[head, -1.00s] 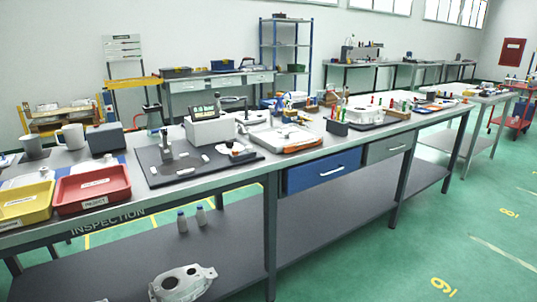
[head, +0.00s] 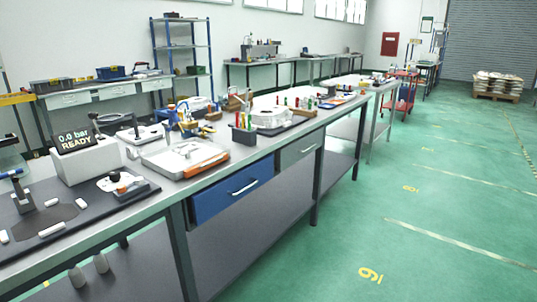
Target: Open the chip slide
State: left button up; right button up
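No part in view is labelled as the chip slide, and I cannot tell which one it is. Under the long bench top are a blue drawer (head: 233,188) with a pale bar handle and, to its right, a grey drawer (head: 300,149) with a similar handle. Neither of my grippers is in view.
The bench carries a display unit (head: 88,157) reading "0.0 bar READY", an orange and white tray-like fixture (head: 186,158) and a dark holder (head: 244,135) with coloured handles. Green floor (head: 330,240) right of the bench is clear. A loaded pallet (head: 497,86) stands far right.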

aim_at(193, 170)
jog(key=z, duration=0.2)
jog(key=i, duration=0.95)
jog(key=u, duration=0.3)
